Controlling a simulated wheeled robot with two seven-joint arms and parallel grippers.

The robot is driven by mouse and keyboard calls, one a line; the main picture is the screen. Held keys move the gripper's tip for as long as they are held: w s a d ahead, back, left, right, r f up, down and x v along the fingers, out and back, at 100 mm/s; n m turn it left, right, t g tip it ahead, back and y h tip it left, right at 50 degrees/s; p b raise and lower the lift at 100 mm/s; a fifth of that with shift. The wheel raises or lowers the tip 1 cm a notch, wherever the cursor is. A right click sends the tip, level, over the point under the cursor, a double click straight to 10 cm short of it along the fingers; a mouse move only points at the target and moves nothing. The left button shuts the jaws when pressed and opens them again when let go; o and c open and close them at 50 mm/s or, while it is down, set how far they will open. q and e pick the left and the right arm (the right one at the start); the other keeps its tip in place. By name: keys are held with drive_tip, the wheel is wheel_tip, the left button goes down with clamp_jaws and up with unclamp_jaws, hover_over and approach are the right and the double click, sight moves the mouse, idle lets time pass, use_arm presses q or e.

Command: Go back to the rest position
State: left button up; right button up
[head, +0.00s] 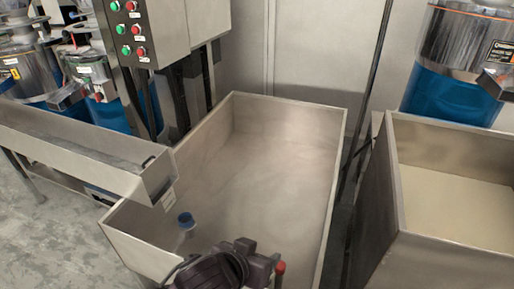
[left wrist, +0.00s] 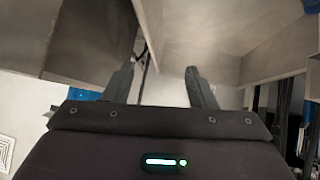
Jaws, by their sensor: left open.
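My left gripper (head: 228,266) shows as a dark shape at the bottom middle of the head view, over the near end of a large open metal bin (head: 270,150). In the left wrist view, the two dark fingers of my left gripper (left wrist: 160,75) stand apart with nothing between them. My right gripper is not in view.
A small blue-topped object (head: 186,219) shows at the bin's near left. A metal trough (head: 70,148) meets the bin's left wall. A control box (head: 130,30) with green and red buttons stands behind. Another metal bin (head: 455,205) with pale contents stands right.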

use_arm(q)
drive_tip(key=s+a+f+n+g+y, duration=0.1)
drive_tip(key=s+a+f+g+y, duration=0.3)
drive_tip(key=a, duration=0.6)
drive_tip(key=s+a+f+n+g+y, duration=0.1)
drive_tip(key=s+a+f+n, duration=0.1)
drive_tip(key=s+a+f, duration=0.6)
wheel_tip(320, 180, down, 22)
drive_tip(key=w+a+g+p, duration=0.1)
drive_tip(key=a+p, duration=0.1)
drive_tip(key=p, duration=0.2)
drive_tip(key=s+a+f+p, duration=0.1)
drive_tip(key=s+f, duration=0.6)
drive_tip(key=s, duration=0.3)
drive_tip(key=s+a+f+g+p, duration=0.1)
drive_tip(key=s+a+f+p, duration=0.1)
drive_tip(key=s+f, duration=0.6)
drive_tip(key=shift+s+a+f+m+p, duration=0.2)
drive_tip(key=shift+s+m+p, duration=0.15)
drive_tip(key=shift+s, duration=0.6)
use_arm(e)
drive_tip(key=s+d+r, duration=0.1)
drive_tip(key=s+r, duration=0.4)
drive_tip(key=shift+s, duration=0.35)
